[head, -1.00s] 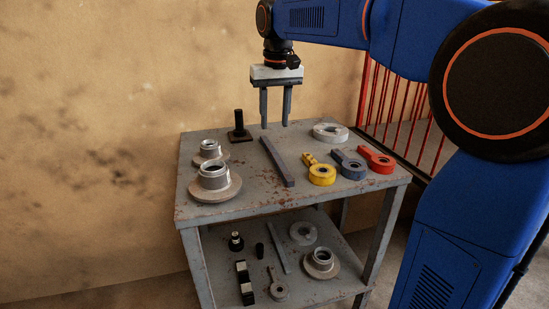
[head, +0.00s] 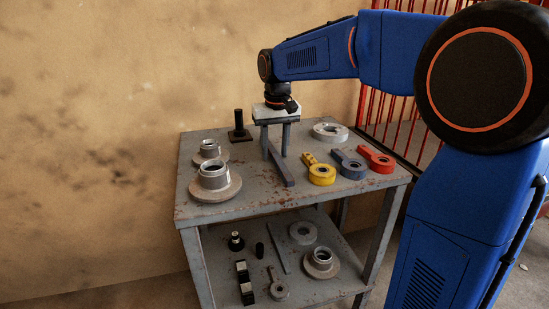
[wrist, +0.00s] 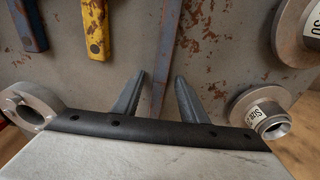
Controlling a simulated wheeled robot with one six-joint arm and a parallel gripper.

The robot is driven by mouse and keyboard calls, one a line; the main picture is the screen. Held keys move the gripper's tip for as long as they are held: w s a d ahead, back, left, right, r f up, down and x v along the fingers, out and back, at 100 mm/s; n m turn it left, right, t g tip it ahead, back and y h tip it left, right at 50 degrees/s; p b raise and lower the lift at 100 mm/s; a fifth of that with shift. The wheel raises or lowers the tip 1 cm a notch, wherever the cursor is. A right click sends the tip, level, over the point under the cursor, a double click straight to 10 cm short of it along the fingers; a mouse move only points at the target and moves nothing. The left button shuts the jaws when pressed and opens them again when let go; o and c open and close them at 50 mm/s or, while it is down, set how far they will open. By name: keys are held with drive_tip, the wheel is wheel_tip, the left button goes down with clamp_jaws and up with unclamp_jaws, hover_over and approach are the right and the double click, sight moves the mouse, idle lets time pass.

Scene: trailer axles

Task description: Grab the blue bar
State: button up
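The blue bar (head: 284,175) is a long, narrow grey-blue piece lying flat on the upper table top. It also shows in the wrist view (wrist: 168,45), running between the fingers. My gripper (head: 275,157) is low over the bar's far half, fingers pointing down. In the wrist view my gripper (wrist: 160,76) is open, with one finger on each side of the bar and a gap to each. Whether the fingertips reach down to the table top is hard to tell.
On the table (head: 240,205) stand flanged hubs (head: 214,182) at left, a black post (head: 239,127) at the back and a grey ring (head: 330,132). Yellow (head: 321,174), blue-grey (head: 350,166) and red (head: 380,162) ring-ended parts lie right of the bar. The lower shelf holds more parts.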

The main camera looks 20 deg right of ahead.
clamp_jaws()
idle(1.4)
